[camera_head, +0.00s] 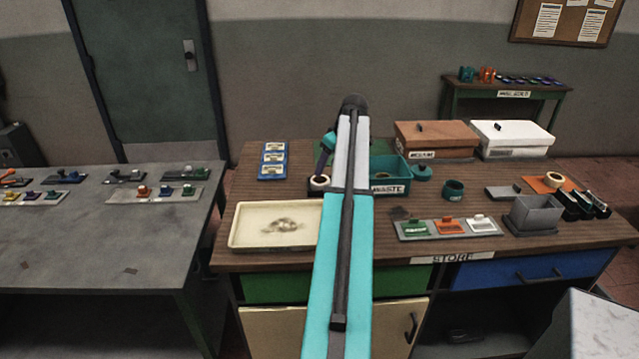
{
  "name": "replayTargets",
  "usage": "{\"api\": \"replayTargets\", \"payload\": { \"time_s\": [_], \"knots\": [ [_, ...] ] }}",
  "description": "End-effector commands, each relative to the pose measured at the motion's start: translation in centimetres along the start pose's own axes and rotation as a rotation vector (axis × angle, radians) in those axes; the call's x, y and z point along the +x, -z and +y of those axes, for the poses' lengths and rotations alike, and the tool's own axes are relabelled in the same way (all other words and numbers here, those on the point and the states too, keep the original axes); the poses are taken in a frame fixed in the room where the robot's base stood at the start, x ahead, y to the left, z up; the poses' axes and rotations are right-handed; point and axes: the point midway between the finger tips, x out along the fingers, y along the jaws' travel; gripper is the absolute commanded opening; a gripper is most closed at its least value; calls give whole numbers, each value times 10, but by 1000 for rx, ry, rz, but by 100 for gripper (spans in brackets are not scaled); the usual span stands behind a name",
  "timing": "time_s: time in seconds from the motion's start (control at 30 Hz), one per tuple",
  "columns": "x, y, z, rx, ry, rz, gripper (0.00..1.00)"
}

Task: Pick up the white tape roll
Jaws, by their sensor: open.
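A small whitish ring with a dark centre (319,183), which looks like the white tape roll, lies on the wooden workbench just left of my arm. A second pale ring-shaped roll (554,180) lies at the right on an orange sheet. My gripper (321,173) is at the far end of my teal and white arm, pointing down just above the nearer ring. It is open; its fingertips are small and partly hidden, and I cannot tell whether they touch the ring.
A cream tray (242,228) is in front of the ring, blue cards (272,160) are to its left. A teal WASTE bin (404,172) stands close on the right, partly behind my arm. Brown (435,140) and white (512,138) lidded boxes stand behind. A grey bin (535,213) is at right.

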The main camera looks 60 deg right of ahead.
Motion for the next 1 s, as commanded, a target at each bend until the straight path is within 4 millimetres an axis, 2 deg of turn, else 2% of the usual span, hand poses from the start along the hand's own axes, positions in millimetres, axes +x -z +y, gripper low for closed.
{"api": "replayTargets", "payload": {
  "time_s": [0.2, 0.73, 1.0],
  "knots": [
    [18, 1, -1, -1, 1, 0, 58],
    [23, 2, -1, -2, 0, 1, 58],
    [43, 3, -2, -2, 1, 0, 58]
  ]
}}
